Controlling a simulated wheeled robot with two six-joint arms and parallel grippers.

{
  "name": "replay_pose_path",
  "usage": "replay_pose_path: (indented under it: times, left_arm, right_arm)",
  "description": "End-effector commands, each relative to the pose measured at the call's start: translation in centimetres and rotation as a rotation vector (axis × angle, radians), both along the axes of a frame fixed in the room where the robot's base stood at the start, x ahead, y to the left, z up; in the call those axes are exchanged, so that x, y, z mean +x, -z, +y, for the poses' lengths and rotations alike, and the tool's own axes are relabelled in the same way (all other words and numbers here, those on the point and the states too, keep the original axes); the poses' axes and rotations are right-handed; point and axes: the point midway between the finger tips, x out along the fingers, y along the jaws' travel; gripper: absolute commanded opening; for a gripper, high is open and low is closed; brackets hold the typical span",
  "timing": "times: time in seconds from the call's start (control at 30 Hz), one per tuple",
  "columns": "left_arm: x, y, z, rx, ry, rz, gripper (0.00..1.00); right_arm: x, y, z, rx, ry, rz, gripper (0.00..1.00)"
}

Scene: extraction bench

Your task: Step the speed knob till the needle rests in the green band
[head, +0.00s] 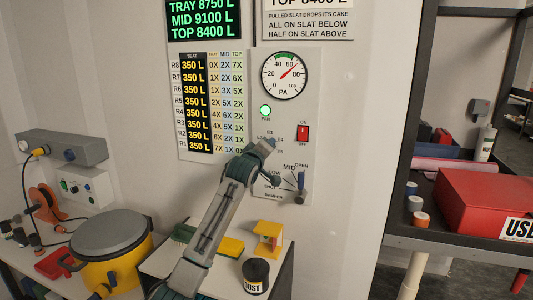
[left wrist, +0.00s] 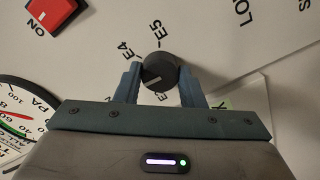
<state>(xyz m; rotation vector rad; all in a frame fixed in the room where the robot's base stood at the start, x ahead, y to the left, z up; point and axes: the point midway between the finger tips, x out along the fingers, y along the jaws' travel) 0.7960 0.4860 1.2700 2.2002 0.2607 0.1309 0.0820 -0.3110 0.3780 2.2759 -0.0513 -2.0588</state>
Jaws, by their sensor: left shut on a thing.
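The speed knob (left wrist: 159,72) is a dark round knob with a white pointer line, seen in the left wrist view. Labels E4 and E5 are readable around it; other marks are partly hidden. My left gripper (left wrist: 160,86) has a finger on each side of the knob and is shut on it. In the head view my left gripper (head: 264,147) is at the panel below the gauge and hides the knob. The round PA gauge (head: 284,75) has a green band at the top; its red needle points up and right, past the band's right end. My right gripper is not in view.
A red ON/OFF switch (head: 303,133) and a lit green fan lamp (head: 265,111) are above the knob area. A damper lever (head: 300,186) is close to my gripper, lower right. A yellow pot (head: 118,255) and a dust jar (head: 255,276) stand below.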

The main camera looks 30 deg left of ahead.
Motion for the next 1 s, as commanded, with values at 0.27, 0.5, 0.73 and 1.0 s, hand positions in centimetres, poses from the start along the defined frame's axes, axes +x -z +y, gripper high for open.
replay_pose_path:
  times: [0.27, 0.5, 0.73, 1.0]
  left_arm:
    - [0.0, 0.02, 0.0, -0.049, 0.0, -0.012, 0.13]
    - [0.0, -0.01, 0.01, -0.053, 0.0, -0.013, 0.13]
    - [0.0, -0.01, 0.01, -0.052, 0.0, -0.012, 0.51]
    - [0.0, -0.01, 0.01, -0.051, 0.0, -0.012, 0.57]
  right_arm:
    - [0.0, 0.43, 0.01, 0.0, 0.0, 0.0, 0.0]
    - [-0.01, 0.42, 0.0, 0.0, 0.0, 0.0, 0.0]
    - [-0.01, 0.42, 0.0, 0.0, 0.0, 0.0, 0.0]
    - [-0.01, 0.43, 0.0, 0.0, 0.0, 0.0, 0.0]
